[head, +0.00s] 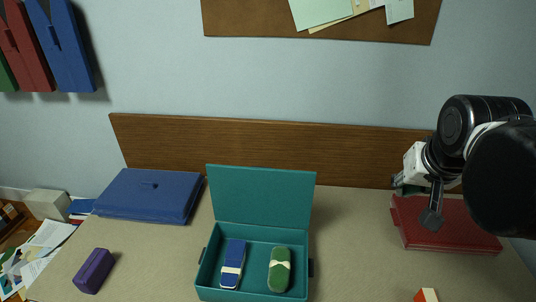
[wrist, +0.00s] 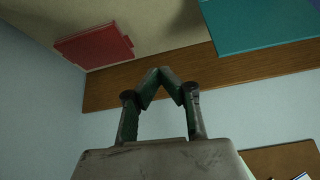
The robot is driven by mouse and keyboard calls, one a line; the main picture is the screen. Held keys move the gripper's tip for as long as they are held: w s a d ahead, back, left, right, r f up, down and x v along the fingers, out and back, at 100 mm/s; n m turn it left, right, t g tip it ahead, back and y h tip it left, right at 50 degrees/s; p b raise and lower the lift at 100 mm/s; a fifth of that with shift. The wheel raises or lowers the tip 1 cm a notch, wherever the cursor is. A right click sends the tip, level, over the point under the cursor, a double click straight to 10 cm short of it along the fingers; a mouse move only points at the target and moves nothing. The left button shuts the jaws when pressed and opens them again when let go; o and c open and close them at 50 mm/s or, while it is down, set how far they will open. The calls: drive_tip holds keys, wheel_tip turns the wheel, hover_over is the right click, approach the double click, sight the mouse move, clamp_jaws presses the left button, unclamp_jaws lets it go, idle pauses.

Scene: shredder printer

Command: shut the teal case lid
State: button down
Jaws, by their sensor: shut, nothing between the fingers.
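The teal case (head: 250,294) stands open on the table in the lower middle of the head view. Its lid (head: 262,196) stands upright at the back edge. Inside lie a blue block (head: 233,264) and a green block (head: 280,268), each with a pale band. My gripper (head: 431,220) is at the right, apart from the teal case, and overlaps the red case in the picture. In the wrist view its fingertips (wrist: 166,73) meet with nothing between them. A teal surface, likely the lid (wrist: 265,25), shows at the wrist view's top right.
A closed red case (head: 450,235) lies at the right and a closed blue case (head: 150,194) at the back left. A purple block (head: 94,271) lies at front left. A small orange-and-white item (head: 427,295) is at the front right. A wooden board (head: 260,143) runs along the wall.

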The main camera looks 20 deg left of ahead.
drive_tip(key=w+a+f+n+g+p, duration=0.1)
drive_tip(key=w+a+p, duration=0.2)
drive_tip(key=w+a, duration=0.95)
drive_tip(key=w+a+f+g+p, duration=0.1)
drive_tip(key=w+a+p, duration=0.1)
drive_tip(key=w+a, duration=1)
drive_tip(key=a+f+p, duration=0.2)
drive_tip(key=a+f, duration=0.4)
drive_tip(key=a, duration=0.8)
drive_tip(key=s+x, duration=0.1)
drive_tip(key=x, duration=0.9)
drive_tip(key=s, duration=0.2)
drive_tip(key=s+d, duration=0.1)
drive_tip(key=s, duration=0.1)
drive_tip(key=shift+s+d, duration=0.1)
